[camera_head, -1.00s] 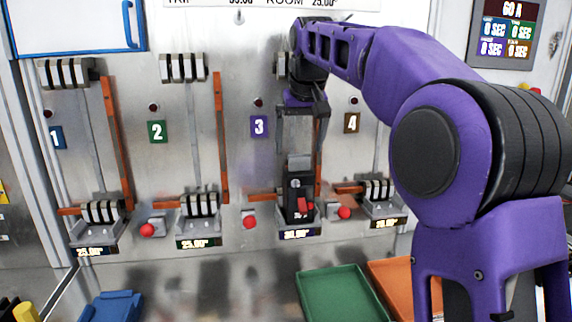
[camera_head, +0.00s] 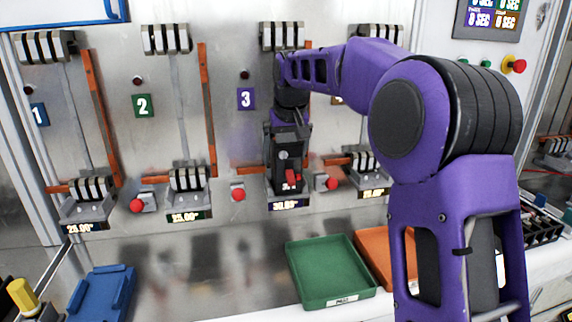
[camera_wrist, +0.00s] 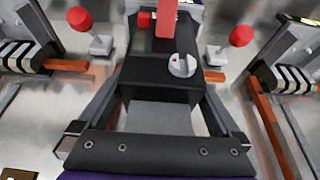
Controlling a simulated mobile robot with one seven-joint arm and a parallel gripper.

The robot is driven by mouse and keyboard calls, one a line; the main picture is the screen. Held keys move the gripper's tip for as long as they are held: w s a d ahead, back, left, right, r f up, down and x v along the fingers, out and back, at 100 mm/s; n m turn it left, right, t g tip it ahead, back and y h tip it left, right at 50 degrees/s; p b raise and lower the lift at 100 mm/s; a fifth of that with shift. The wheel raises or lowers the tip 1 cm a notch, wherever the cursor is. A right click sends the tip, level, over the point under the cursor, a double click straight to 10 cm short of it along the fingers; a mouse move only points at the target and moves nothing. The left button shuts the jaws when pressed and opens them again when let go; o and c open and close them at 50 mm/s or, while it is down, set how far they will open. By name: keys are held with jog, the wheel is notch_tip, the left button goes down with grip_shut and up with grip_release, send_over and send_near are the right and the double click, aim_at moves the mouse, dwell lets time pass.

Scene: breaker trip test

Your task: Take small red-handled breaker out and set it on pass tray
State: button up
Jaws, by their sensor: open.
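The small breaker (camera_head: 287,165) is a black block with a red handle (camera_head: 292,177). It sits upright in the bay 3 socket on the metal panel. In the wrist view the breaker (camera_wrist: 160,85) shows its red handle at the top and a grey round knob. My gripper (camera_head: 288,128) is at the breaker's upper end. In the wrist view its fingers (camera_wrist: 155,125) are spread wide, one on each side of the breaker, with gaps visible. The green pass tray (camera_head: 330,272) lies empty on the bench below the panel.
An orange tray (camera_head: 385,250) lies right of the green tray, partly behind my arm. A blue tray (camera_head: 102,292) is at the lower left. Red buttons (camera_head: 238,193) and orange bars (camera_head: 206,110) stand out from the panel beside the bays.

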grip_shut()
dwell(0.5)
jog(key=shift+r, duration=0.1)
